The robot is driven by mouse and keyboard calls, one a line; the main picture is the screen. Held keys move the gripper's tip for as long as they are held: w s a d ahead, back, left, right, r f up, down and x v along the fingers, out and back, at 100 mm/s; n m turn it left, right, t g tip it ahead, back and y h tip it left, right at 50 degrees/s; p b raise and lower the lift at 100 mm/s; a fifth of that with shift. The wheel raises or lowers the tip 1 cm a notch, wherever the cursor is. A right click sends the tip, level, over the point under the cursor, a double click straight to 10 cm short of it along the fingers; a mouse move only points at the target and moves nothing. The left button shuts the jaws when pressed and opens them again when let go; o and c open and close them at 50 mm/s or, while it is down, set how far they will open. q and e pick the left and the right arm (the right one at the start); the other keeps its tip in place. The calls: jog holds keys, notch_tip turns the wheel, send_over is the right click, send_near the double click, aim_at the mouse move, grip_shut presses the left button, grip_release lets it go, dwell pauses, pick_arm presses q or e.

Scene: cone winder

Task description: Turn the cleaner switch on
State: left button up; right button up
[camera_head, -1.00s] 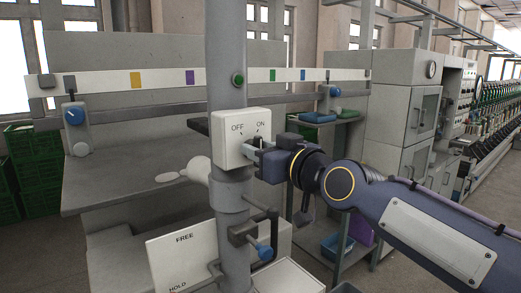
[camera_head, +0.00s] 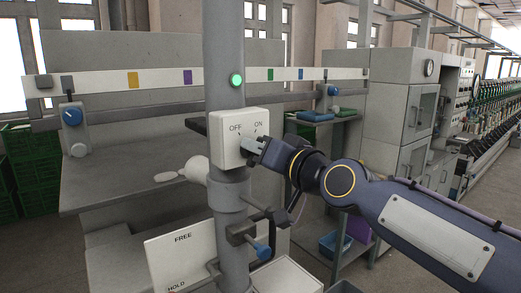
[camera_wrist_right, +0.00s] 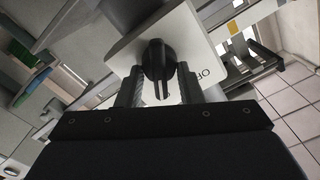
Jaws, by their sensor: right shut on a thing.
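The cleaner switch is a white box (camera_head: 229,128) marked OFF and ON on the grey post. Its black knob (camera_wrist_right: 157,58) shows in the right wrist view, between the two fingers of my right gripper (camera_wrist_right: 159,76). In the head view my right gripper (camera_head: 255,145) is at the front of the box, shut on the knob and hiding most of it. The round lamp (camera_head: 236,80) above the box glows bright green. My left gripper is not in view.
The grey post (camera_head: 225,40) stands in front of a grey table (camera_head: 120,185). A FREE/HOLD panel (camera_head: 180,258) and a blue-tipped lever (camera_head: 262,252) sit below the switch. Green crates (camera_head: 18,165) stand at the left.

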dwell(0.3)
jog(key=o, duration=1)
jog(key=shift+c, duration=0.2)
jog(key=b+v, duration=0.2)
jog(key=v, duration=0.5)
jog(key=shift+s+d, duration=0.25)
jog(key=shift+s, duration=0.05)
